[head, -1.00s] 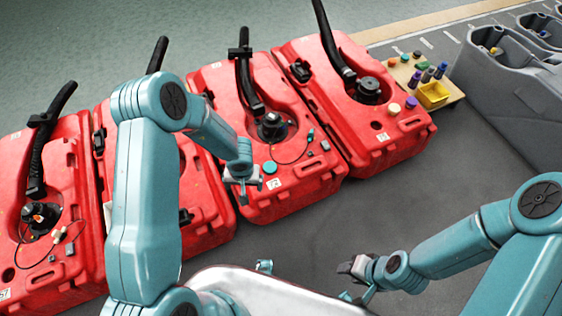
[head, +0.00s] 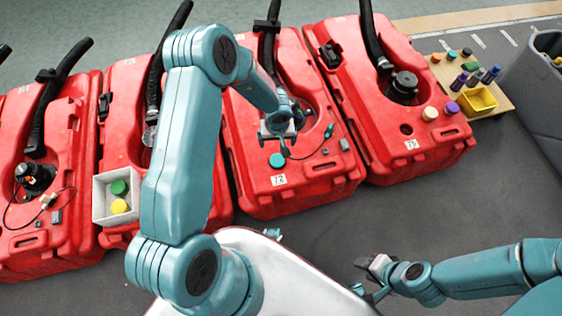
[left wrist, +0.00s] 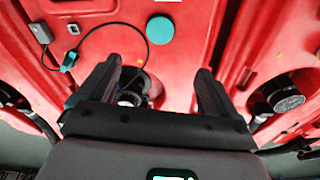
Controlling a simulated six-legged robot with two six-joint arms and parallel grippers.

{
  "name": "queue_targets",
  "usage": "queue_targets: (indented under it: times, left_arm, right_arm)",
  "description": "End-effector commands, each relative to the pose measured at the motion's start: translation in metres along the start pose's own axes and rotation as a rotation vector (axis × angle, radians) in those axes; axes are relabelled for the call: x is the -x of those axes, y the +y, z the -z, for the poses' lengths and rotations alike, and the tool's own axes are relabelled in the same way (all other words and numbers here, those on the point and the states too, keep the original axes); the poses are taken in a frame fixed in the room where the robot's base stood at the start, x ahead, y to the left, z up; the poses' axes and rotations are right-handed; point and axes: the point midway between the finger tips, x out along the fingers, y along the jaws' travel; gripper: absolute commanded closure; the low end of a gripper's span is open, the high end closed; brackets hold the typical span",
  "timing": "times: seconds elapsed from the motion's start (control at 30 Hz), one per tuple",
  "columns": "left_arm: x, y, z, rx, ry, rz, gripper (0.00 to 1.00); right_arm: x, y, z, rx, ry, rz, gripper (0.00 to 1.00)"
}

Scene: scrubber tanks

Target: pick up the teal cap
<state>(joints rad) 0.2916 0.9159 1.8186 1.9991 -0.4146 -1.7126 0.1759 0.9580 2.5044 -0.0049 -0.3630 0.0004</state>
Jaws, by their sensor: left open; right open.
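The teal cap (head: 277,160) is a flat round disc lying on top of the red tank numbered 72 (head: 335,172), near its front edge. My right gripper (head: 368,278) is open and empty, low over the floor in front of the tanks.
A teal-tipped dark cable (head: 328,132) lies on the same tank, right of the cap. A white box (head: 97,206) with a green and a yellow cap sits on the tank to the left. A wooden board (head: 494,98) with a yellow tray and coloured caps is at the right.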

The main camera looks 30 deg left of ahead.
Motion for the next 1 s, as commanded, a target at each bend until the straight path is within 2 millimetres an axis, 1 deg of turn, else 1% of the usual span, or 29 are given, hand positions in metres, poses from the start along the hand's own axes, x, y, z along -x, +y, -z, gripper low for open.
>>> queue_targets:
  times: [0.03, 0.07, 0.17, 0.2, 0.3, 0.4, 0.5, 0.67, 0.77, 0.9, 1.0]
  left_arm:
    - [-0.009, -0.001, -0.002, 0.000, -0.002, 0.001, 0.08]
    - [-0.014, -0.002, -0.002, -0.001, -0.002, 0.001, 0.08]
    - [-0.037, -0.002, -0.004, 0.000, -0.003, 0.001, 0.08]
    - [-0.047, -0.002, -0.004, -0.001, -0.003, 0.001, 0.08]
    - [-0.072, -0.001, -0.004, -0.001, -0.003, 0.000, 0.08]
    - [-0.091, 0.000, -0.003, -0.003, -0.002, 0.000, 0.08]
    - [-0.105, 0.001, -0.001, -0.004, -0.001, 0.000, 0.08]
    - [-0.113, 0.003, 0.001, -0.004, -0.001, 0.000, 0.08]
    - [-0.123, 0.004, 0.001, -0.004, -0.001, 0.000, 0.08]
    - [-0.147, 0.005, 0.002, -0.004, -0.001, 0.000, 0.08]
    - [-0.161, 0.005, 0.003, -0.005, -0.001, 0.000, 0.08]
  right_arm:
    - [-0.006, 0.002, 0.000, 0.000, 0.000, 0.000, 0.57]
    - [-0.008, 0.003, 0.000, 0.000, 0.000, 0.000, 0.57]
    - [-0.019, 0.007, 0.000, 0.000, 0.000, 0.000, 0.57]
    - [-0.023, 0.009, 0.001, 0.000, 0.000, 0.000, 0.57]
    - [-0.033, 0.012, 0.001, 0.000, 0.000, 0.000, 0.57]
    - [-0.041, 0.015, 0.001, 0.000, 0.000, 0.000, 0.57]
    - [-0.045, 0.016, 0.001, 0.000, 0.000, 0.000, 0.57]
    - [-0.047, 0.017, 0.001, 0.000, 0.000, 0.000, 0.57]
    - [-0.052, 0.019, 0.001, 0.000, 0.000, 0.000, 0.57]
    - [-0.066, 0.024, 0.001, 0.000, 0.000, 0.000, 0.57]
    - [-0.071, 0.026, 0.001, 0.000, 0.000, 0.000, 0.57]
